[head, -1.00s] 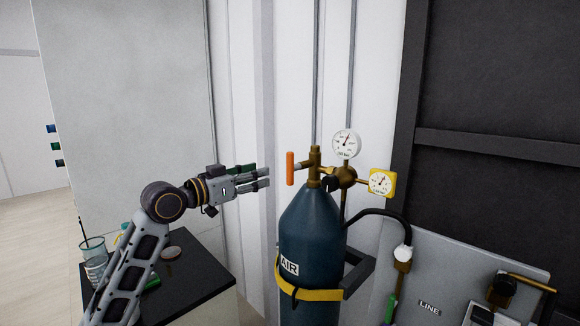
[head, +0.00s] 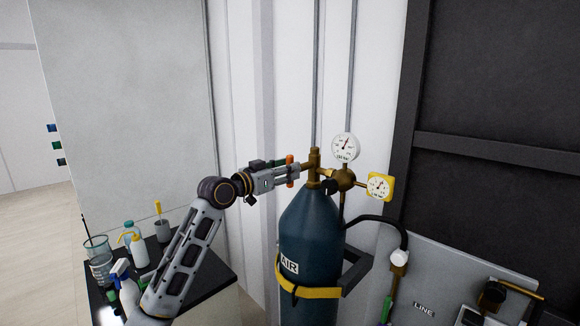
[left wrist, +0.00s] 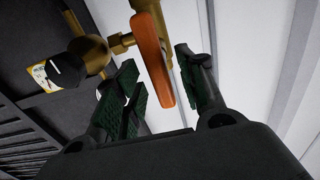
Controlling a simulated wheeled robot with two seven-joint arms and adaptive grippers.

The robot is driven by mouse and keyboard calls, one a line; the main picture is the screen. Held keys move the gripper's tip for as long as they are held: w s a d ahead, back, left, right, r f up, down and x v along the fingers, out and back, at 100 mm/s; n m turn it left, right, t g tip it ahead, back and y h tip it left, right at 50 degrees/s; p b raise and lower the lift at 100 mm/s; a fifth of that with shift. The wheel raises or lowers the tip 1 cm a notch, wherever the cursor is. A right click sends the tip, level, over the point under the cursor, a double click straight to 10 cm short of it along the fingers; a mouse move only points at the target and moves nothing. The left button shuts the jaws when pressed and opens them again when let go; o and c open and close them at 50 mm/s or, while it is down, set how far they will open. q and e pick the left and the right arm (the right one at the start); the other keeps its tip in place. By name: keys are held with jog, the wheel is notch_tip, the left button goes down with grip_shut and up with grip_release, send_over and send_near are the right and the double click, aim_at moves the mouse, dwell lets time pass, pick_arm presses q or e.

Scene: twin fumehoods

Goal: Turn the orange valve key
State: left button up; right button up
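The orange valve key (left wrist: 151,52) is a long rounded handle on the brass valve (head: 314,165) at the top of the blue AIR cylinder (head: 309,234). My left gripper (head: 292,172) is at the key, which is mostly hidden behind the fingers in the head view, with only its top and bottom ends showing. In the left wrist view the left gripper (left wrist: 157,66) is open, with green-padded fingers on both sides of the key. A gap shows between the key and the right-hand finger; contact on the other side is unclear. My right gripper is not in view.
A white gauge (head: 345,147) and a yellow gauge (head: 379,186) sit right of the valve. A black hose (head: 383,215) runs to the LINE panel (head: 424,275). A dark bench (head: 212,265) with bottles stands lower left.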

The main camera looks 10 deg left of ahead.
pick_arm(q)
jog(key=shift+x, duration=0.9)
grip_shut()
